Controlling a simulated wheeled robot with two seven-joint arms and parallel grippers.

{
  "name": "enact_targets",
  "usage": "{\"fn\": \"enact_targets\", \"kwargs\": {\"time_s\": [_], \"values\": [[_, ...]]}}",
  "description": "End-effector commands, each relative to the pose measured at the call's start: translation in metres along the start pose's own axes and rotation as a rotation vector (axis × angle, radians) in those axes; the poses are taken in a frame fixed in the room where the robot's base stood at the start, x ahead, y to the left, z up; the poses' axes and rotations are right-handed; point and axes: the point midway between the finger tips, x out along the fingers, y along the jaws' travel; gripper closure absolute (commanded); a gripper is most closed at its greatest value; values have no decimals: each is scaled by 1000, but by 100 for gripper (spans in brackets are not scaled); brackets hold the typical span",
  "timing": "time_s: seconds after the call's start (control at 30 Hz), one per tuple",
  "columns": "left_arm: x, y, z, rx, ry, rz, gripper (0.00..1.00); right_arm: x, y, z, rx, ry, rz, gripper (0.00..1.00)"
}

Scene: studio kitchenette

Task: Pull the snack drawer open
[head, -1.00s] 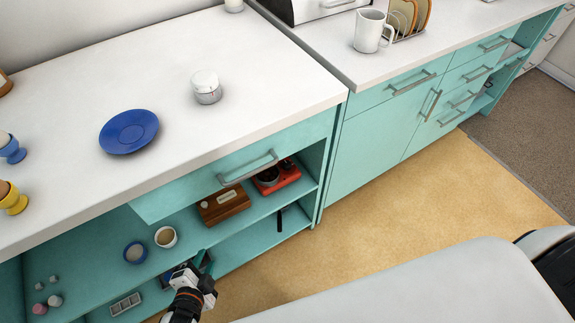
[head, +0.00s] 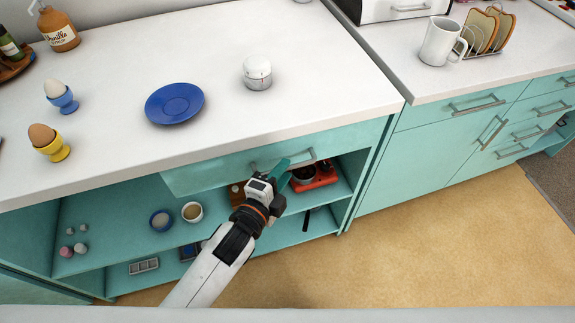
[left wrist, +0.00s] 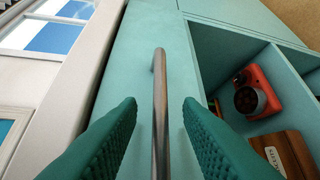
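The teal snack drawer (head: 225,170) is under the white counter, with its front appearing flush or nearly so; I cannot tell any gap. Its metal bar handle (head: 304,156) is partly hidden behind my left gripper (head: 282,172) in the head view. In the left wrist view the handle (left wrist: 160,95) runs lengthwise between the two green fingers of my left gripper (left wrist: 160,105). The fingers are open, with a gap on each side of the bar. The drawer front (left wrist: 140,45) lies just beyond them. My right gripper is not in view.
On the counter stand a blue plate (head: 174,103), a white timer (head: 257,72) and egg cups (head: 54,146). The floor in front is clear.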

Motion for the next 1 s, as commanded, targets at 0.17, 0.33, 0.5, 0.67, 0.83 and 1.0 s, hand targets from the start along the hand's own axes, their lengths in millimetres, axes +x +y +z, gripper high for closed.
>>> {"fn": "enact_targets", "kwargs": {"time_s": [0.17, 0.33, 0.5, 0.67, 0.83, 1.0], "values": [[21, -1, 0, 0, 0, -1, 68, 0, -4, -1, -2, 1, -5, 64], [26, 0, 0, -1, -1, 0, 68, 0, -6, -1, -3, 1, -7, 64], [26, 0, 0, -1, 0, -1, 68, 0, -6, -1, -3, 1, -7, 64], [26, 0, 0, -1, 0, -1, 87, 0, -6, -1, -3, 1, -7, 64], [26, -1, 0, -1, 0, -1, 100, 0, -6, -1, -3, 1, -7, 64], [26, -1, 0, -1, 0, -1, 100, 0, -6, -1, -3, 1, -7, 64]]}}
